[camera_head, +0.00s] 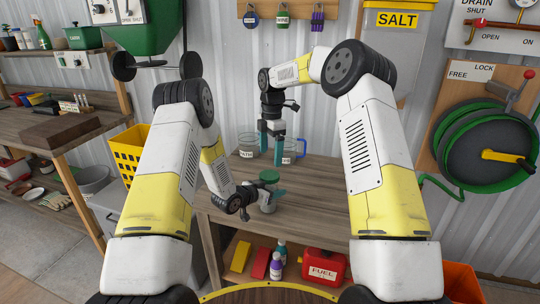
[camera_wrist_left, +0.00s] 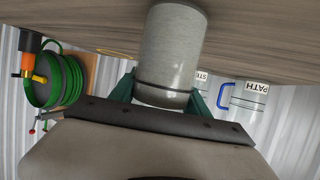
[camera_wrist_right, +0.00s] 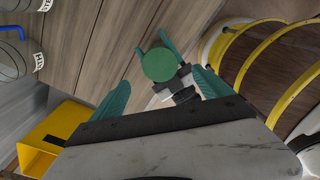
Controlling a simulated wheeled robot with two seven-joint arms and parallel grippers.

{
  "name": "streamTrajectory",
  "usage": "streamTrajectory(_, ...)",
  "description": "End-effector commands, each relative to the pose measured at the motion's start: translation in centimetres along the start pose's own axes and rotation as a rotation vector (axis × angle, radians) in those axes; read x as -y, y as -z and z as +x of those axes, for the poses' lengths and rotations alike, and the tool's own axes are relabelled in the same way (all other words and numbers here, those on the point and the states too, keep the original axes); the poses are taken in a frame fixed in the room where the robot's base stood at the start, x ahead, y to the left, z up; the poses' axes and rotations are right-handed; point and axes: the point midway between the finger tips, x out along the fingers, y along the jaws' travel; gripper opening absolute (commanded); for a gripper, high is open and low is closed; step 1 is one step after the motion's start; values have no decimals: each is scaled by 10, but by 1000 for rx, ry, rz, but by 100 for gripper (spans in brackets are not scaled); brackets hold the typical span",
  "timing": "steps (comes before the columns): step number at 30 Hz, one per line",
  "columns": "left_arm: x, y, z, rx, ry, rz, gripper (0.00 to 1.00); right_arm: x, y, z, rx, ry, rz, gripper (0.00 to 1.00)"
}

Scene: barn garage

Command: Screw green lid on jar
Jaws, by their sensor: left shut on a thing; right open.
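A glass jar (camera_head: 267,202) stands upright near the front of the wooden table (camera_head: 330,195). The green lid (camera_head: 268,175) sits at its top and shows from above in the right wrist view (camera_wrist_right: 158,65). I cannot tell whether it is threaded on. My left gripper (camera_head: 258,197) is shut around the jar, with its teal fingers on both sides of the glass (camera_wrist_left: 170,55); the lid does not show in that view. My right gripper (camera_head: 271,153) points down above and behind the jar. Its teal fingers (camera_wrist_right: 162,88) are open and empty, apart from the lid.
A labelled glass jar (camera_head: 248,147) and a blue-handled mug (camera_head: 291,150) stand at the back of the table. A yellow basket (camera_head: 128,150) is left of it. A red fuel can (camera_head: 323,264) and several bottles sit on the shelf below. The table's right part is clear.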

Motion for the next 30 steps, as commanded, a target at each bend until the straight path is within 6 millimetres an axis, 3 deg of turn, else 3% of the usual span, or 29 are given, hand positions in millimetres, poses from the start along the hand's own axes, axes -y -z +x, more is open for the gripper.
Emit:
streamTrajectory(8,0,-4,-1,9,0,-2,0,0,0,8,-1,1,1,89)
streamTrajectory(21,0,-4,-1,9,0,-2,0,0,0,69,0,1,2,89)
streamTrajectory(30,0,-4,-1,9,0,-2,0,0,0,81,0,-1,2,89)
